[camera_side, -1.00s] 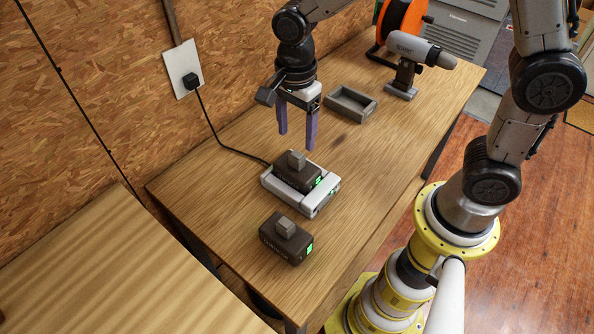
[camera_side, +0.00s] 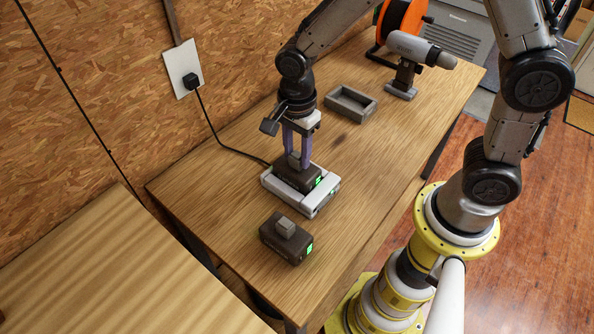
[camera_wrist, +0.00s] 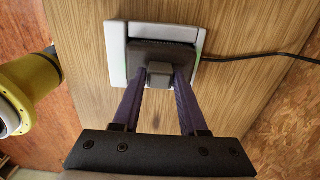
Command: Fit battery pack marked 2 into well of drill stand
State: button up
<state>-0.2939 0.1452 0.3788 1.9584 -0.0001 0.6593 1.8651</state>
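One dark battery pack (camera_side: 296,179) with a grey top block and a green light sits in the white charger (camera_side: 325,203). It also shows in the wrist view (camera_wrist: 159,55). A second dark battery pack (camera_side: 284,240) with a green light lies on the table nearer the front edge. The number marks are too small to read. The drill (camera_side: 418,50) stands on its grip at the far end; an empty grey tray-like well (camera_side: 351,104) lies beside it. My gripper (camera_side: 296,164) is lowered over the charger pack, its purple fingers (camera_wrist: 159,80) apart on either side of the top block.
A black cable (camera_side: 222,136) runs from the charger to a wall outlet (camera_side: 188,75). An orange cable reel (camera_side: 400,22) stands behind the drill. The table between the charger and the grey tray is clear.

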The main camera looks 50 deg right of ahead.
grip_shut()
dwell(1.0)
